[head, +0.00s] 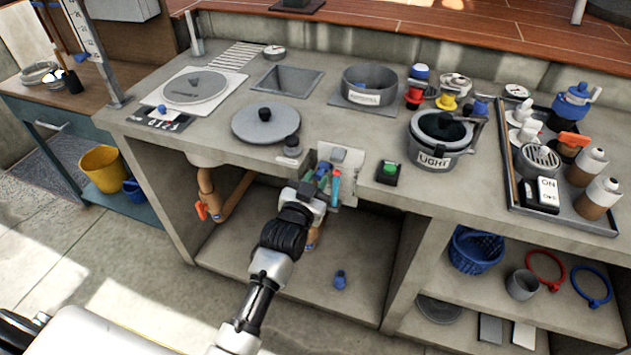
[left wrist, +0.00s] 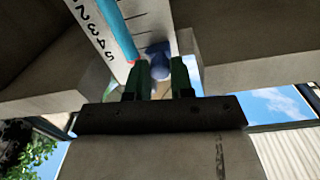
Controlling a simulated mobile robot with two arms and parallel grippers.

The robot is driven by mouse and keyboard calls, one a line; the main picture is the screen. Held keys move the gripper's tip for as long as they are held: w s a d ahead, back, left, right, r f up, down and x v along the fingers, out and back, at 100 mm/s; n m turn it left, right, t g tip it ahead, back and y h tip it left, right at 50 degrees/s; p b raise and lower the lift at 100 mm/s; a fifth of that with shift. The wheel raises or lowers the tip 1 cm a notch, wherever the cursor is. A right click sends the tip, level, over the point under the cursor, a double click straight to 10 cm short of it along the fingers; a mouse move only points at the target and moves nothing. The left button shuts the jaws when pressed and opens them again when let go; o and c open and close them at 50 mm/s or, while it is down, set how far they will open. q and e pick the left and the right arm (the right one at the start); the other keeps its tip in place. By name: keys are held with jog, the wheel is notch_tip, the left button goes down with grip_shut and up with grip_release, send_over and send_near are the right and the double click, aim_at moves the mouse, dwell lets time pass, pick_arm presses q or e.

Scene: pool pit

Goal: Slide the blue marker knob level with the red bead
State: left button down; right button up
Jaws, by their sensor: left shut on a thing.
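A pale gauge plate (head: 343,158) stands at the counter's front edge, with a light-blue tube (head: 336,186) on it. In the left wrist view, the plate shows a numbered scale (left wrist: 101,38) beside the tube (left wrist: 118,28). The red bead (left wrist: 134,62) shows as a small spot at the tube's end, beside one fingertip. The blue marker knob (left wrist: 158,58) is between the green fingers of my left gripper (left wrist: 160,80), which is shut on it. In the head view, this gripper (head: 317,181) covers part of the plate, and I cannot make out the bead there. My right gripper is out of view.
A black box with a green button (head: 388,173) and a grey pot (head: 440,140) stand right of the plate. A grey lid (head: 265,124) lies to the left. Pipes (head: 222,200) run under the counter, and a small blue piece (head: 340,280) stands on the lower shelf.

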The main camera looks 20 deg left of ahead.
pick_arm(q)
jog(key=c, duration=1)
grip_release()
jog(key=shift+f, duration=0.1)
jog(key=s, duration=1)
jog(key=shift+s+a, duration=0.35)
jog(key=shift+s, duration=0.05)
